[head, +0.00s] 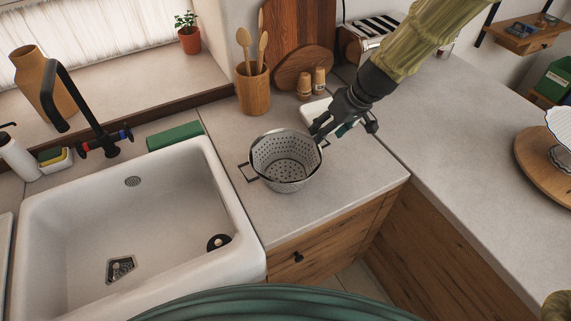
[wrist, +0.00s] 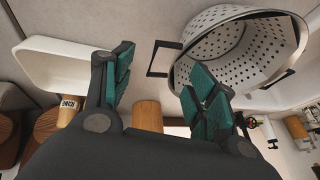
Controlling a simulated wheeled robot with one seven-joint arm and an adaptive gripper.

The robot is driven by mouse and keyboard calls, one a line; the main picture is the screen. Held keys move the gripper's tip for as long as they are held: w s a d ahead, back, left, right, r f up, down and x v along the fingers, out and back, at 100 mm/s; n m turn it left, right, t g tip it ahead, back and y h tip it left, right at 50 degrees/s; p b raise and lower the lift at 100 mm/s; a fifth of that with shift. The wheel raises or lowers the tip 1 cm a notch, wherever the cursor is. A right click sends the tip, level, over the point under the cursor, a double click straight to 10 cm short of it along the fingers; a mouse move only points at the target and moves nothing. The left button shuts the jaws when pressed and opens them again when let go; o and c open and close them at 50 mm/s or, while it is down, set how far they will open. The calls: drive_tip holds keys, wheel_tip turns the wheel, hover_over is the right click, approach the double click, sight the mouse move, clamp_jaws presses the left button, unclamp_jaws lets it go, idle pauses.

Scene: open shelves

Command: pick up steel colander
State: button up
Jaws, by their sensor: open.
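The steel colander (head: 287,170) stands upright on the grey counter to the right of the sink. It is a perforated metal bowl with a dark handle on each side. My gripper (head: 343,131) is just to the right of the colander, near its right handle. In the wrist view the colander (wrist: 243,50) fills the upper right. One handle (wrist: 163,60) shows between the two open green-padded fingers (wrist: 160,88). Nothing is between the pads that I can see gripped. Whether a finger touches the rim, I cannot tell.
A white dish (head: 318,110) is behind my gripper. Two wooden shakers (head: 312,82) and a utensil pot (head: 253,90) stand at the back. The white sink (head: 60,215) is at left.

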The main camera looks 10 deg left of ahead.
drive_tip(key=shift+p+x, duration=1.15)
drive_tip(key=shift+x, duration=1.45)
drive_tip(key=shift+s+a, duration=0.1)
drive_tip(key=shift+s, duration=0.05)
clamp_jaws()
